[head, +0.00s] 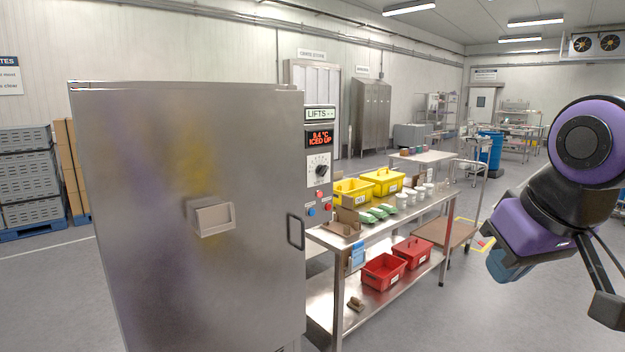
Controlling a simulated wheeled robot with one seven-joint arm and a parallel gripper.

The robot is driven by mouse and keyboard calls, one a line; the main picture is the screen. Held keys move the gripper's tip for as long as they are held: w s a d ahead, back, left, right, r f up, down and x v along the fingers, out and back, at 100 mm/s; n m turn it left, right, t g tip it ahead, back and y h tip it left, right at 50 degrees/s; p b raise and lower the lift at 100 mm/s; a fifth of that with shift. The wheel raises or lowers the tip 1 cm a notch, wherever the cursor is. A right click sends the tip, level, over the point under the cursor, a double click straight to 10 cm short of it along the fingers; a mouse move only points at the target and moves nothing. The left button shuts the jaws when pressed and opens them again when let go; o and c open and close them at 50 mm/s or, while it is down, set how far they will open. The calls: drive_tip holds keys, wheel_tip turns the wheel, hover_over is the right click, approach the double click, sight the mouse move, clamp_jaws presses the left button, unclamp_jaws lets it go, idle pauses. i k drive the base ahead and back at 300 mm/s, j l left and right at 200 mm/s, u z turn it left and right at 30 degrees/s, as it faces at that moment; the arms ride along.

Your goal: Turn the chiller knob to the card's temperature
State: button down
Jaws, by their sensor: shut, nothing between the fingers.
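The chiller (190,130) is a tall steel cabinet with a shut door, at the left. Its control strip on the right edge holds a black knob (321,171) on a pale plate. I cannot read the knob's setting. A red-lit display (320,139) above it seems to read "8.4 °C ICED UP". I cannot tell which item is the card; a blue label (357,253) on the table edge is too small to read. My purple and black arm is at the far right, well away from the knob. My gripper (606,309), partly cut off at the lower right, appears shut and empty.
A steel table (399,216) right of the chiller holds yellow bins (383,181), white tubs and green packs; red bins (383,271) stand on its lower shelf. The chiller's door handle (295,231) sticks out. A cart (447,232) stands beyond. Floor at front right is clear.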

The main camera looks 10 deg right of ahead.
sight(322, 170)
drive_tip(key=i+l, duration=0.95)
drive_tip(key=l, duration=0.1)
